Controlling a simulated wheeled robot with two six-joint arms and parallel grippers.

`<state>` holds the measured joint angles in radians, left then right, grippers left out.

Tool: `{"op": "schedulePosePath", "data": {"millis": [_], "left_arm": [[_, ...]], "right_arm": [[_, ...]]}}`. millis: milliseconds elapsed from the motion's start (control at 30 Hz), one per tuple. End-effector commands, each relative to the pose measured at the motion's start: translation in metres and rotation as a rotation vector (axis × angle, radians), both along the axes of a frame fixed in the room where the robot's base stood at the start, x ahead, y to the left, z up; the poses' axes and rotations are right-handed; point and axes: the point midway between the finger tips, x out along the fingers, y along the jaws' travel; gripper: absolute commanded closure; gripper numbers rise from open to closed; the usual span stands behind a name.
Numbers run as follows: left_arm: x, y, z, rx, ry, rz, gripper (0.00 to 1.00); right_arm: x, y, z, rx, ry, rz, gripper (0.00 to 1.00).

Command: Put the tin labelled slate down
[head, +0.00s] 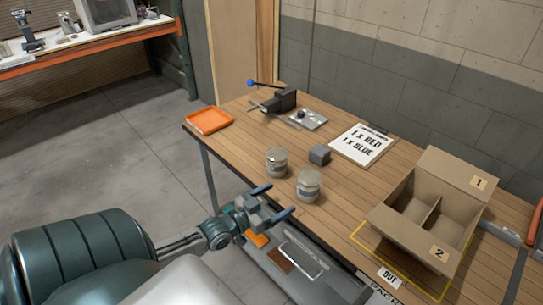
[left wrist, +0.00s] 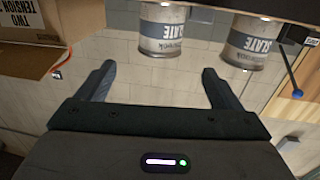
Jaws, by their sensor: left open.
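Two grey-and-white tins stand upright on the wooden table, a farther one (head: 276,161) and a nearer one (head: 308,186). Both also show in the left wrist view, one at the top middle (left wrist: 163,32) and one at the top right (left wrist: 252,42). The right one's label reads SLATE, and the middle one's partly visible label seems to end in LATE. My left gripper (head: 273,201) is open and empty by the table's front edge, apart from both tins. Its two spread fingers show in the left wrist view (left wrist: 158,72). My right gripper is not in view.
A two-compartment cardboard box (head: 437,252), marked 1 and 2, stands at the right. A grey block (head: 320,155), a sign reading 1 x RED, 1 x BLUE (head: 362,144), a vise (head: 284,99) and an orange tray (head: 208,120) lie farther back. The table's left part is mostly clear.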

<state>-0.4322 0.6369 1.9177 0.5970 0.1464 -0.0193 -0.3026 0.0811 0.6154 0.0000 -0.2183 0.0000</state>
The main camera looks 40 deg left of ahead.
Motion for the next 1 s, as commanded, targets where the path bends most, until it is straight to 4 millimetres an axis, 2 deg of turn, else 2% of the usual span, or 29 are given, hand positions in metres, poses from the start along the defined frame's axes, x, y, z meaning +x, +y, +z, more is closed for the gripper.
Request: {"op": "schedulePosePath", "data": {"millis": [133,400,467,533,567,667,700,767,800,867,900,967,1000], "left_arm": [[-0.011,0.002,0.0,0.0,0.001,0.001,0.13],[-0.013,0.003,-0.001,0.0,0.001,0.002,0.13],[-0.013,0.005,-0.007,0.003,0.011,0.009,0.13],[-0.013,0.014,-0.027,0.016,0.044,0.033,0.13],[-0.014,0.019,-0.041,0.024,0.069,0.05,0.13],[-0.024,0.042,-0.112,0.062,0.197,0.124,0.13],[-0.033,0.052,-0.148,0.079,0.265,0.158,0.13],[-0.053,0.062,-0.205,0.104,0.38,0.205,0.13],[-0.069,0.066,-0.243,0.118,0.46,0.231,0.13],[-0.098,0.067,-0.297,0.138,0.581,0.263,0.13],[-0.121,0.065,-0.332,0.149,0.665,0.278,0.13],[-0.157,0.056,-0.38,0.164,0.789,0.293,0.13],[-0.184,0.047,-0.41,0.172,0.872,0.298,0.13]], "right_arm": [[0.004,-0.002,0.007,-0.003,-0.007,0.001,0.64],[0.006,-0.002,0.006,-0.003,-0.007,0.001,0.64],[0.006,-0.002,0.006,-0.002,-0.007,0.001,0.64],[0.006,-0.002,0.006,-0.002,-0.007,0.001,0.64],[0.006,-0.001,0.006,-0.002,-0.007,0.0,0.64],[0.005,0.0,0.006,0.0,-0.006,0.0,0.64],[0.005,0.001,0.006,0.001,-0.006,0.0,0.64],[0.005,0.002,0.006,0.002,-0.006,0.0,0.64],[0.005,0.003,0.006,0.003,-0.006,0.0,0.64],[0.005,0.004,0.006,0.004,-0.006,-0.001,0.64],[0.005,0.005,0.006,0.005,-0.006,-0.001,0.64],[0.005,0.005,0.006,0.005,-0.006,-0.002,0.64],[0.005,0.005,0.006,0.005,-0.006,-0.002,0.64]]}}
